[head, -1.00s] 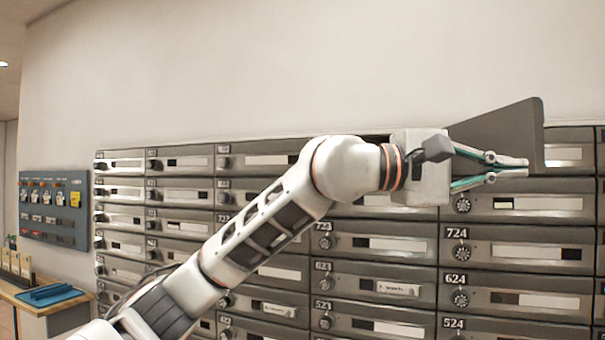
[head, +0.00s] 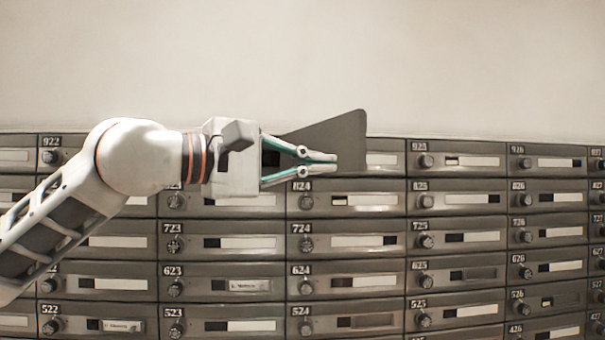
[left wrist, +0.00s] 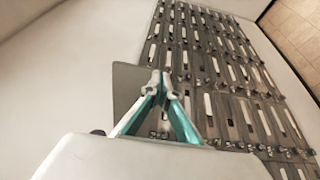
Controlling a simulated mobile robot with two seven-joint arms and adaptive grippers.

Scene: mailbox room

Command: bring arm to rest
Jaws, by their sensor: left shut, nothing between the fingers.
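My left arm (head: 140,158) comes in from the left in the head view. My left gripper (head: 334,162) is shut and empty, in front of the top rows of mailboxes. An open mailbox door (head: 347,135) stands out right behind the fingers, and I cannot tell whether they touch it. In the left wrist view the fingertips (left wrist: 161,78) meet in front of the grey door (left wrist: 127,88). My right gripper is not in view.
A wall of grey mailboxes (head: 455,226) fills the lower part of the head view, with knobs and number labels. The plain wall (head: 450,60) above is bare. In the left wrist view a tiled floor (left wrist: 295,35) shows at the top right.

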